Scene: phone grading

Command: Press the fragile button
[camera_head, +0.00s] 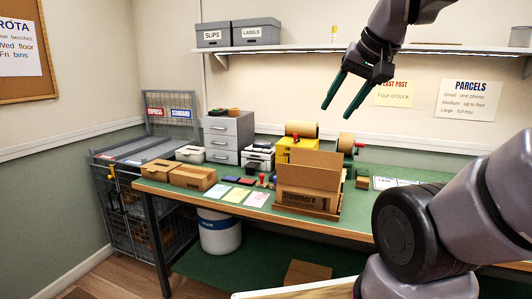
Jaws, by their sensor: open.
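My gripper (336,110) hangs in the air above the back of the bench, its two dark green fingers spread apart and empty. No button marked fragile can be made out at this size. A yellow machine (283,152) with a brown roll stands at the back of the bench, below and left of my gripper. A black and white device (258,158) stands to its left; any buttons on it are too small to read. Small coloured items, including a red one (262,179), lie in front of that device. My gripper touches nothing.
An open cardboard box (308,179) stands at the bench's (240,212) front, hiding part of the yellow machine. Brown boxes (193,177), paper cards (238,195) and a grey drawer unit (220,140) are to the left. A shelf (330,47) runs along the wall behind my gripper.

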